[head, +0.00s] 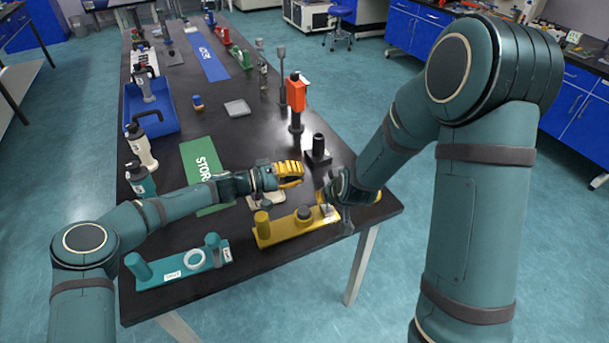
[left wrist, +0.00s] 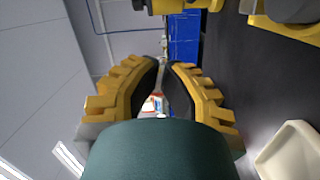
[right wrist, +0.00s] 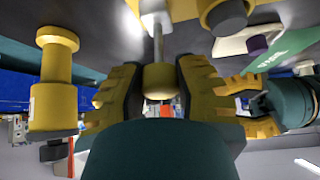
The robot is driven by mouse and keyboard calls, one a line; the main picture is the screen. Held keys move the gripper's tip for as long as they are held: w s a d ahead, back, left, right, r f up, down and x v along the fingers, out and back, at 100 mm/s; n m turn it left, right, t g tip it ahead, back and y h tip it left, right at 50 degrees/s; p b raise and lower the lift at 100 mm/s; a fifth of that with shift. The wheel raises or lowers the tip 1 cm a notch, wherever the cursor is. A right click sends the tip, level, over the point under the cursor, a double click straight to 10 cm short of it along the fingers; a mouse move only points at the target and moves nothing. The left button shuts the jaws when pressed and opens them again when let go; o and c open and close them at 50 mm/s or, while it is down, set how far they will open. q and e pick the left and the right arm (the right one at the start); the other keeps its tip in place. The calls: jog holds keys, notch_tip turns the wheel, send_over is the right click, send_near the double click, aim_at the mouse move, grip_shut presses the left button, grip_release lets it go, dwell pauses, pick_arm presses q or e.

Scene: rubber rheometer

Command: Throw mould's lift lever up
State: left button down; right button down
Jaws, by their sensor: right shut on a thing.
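The yellow mould (head: 275,236) lies near the table's front edge in the head view, with a yellow post at its left end and a dark round knob in its middle. My right gripper (head: 326,198) is at the mould's right end. In the right wrist view a metal lever (right wrist: 158,45) with a yellow knob (right wrist: 158,82) sits between the right gripper's fingers (right wrist: 160,85), which are shut on the knob. In the head view the gripper hides most of the lever. My left gripper (head: 298,174) hovers behind the mould, empty, its fingertips together in the left wrist view (left wrist: 163,68).
A teal fixture (head: 178,275) with a post and white ring lies left of the mould. A dark block with a post (head: 318,152) and an orange-headed stand (head: 296,100) are behind. A green mat (head: 202,165), bottles and a blue tray (head: 165,122) are at left.

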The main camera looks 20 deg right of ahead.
pick_arm(q)
jog(key=d, duration=0.9)
pick_arm(e)
jog(key=shift+d, duration=0.1)
pick_arm(q)
jog(key=s, duration=0.1)
jog(key=s+a, duration=0.1)
jog(key=s+a+f, duration=0.1)
jog(key=s, duration=0.1)
jog(key=shift+s+a, duration=0.1)
jog(key=shift+a, duration=0.05)
jog(key=shift+s+a+m, duration=0.1)
jog(key=shift+s+m, duration=0.2)
jog(key=shift+s, duration=0.5)
jog(key=shift+f, duration=0.1)
